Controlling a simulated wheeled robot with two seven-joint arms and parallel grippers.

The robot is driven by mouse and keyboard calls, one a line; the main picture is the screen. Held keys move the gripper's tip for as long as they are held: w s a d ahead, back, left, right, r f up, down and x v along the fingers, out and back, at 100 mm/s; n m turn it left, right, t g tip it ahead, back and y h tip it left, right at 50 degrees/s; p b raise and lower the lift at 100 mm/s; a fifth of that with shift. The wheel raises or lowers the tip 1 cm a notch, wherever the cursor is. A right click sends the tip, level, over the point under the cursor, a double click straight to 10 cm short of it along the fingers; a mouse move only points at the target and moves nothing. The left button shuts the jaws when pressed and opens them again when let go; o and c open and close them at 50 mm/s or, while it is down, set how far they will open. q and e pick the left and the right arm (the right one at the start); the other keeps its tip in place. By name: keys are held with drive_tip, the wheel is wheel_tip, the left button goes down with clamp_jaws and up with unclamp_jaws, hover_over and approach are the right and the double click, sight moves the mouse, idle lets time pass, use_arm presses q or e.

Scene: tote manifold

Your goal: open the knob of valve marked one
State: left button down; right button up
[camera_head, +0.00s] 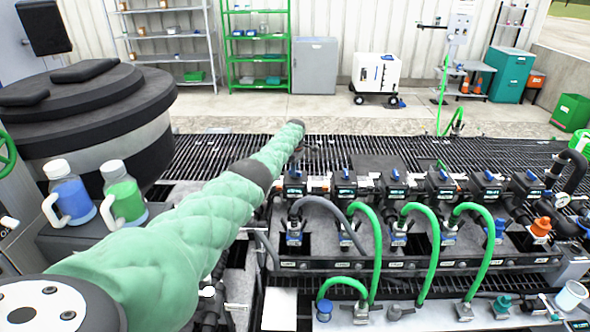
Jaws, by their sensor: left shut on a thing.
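A row of dark valves with blue knobs runs across the manifold, with the leftmost valve (295,187) just below the end of my left arm. Its markings are too small to read. My left gripper (306,153) is small and partly hidden at the arm's end. It is shut at the leftmost valve, apparently on its knob; the contact itself is not clear. The second valve (344,188) stands to the right, apart from the gripper. My right gripper is not in view.
Green hoses (434,255) and a grey hose (335,207) loop in front of the valves. A black round tank lid (85,92), a blue bottle (70,195) and a green bottle (124,195) stand left. Dark floor grating (215,152) lies open behind the manifold.

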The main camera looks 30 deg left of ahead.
use_arm(q)
drive_tip(key=n, duration=0.2)
drive_tip(key=shift+w+r+n, duration=0.1)
drive_tip(key=shift+r+n, duration=0.1)
drive_tip(key=shift+n, duration=1.1)
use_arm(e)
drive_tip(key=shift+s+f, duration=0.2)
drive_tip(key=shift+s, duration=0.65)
use_arm(q)
drive_tip(key=shift+p, duration=0.3)
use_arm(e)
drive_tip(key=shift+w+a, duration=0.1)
use_arm(q)
drive_tip(key=shift+r, duration=0.1)
drive_tip(key=c, duration=1.4)
unclamp_jaws()
drive_tip(key=shift+c, duration=0.2)
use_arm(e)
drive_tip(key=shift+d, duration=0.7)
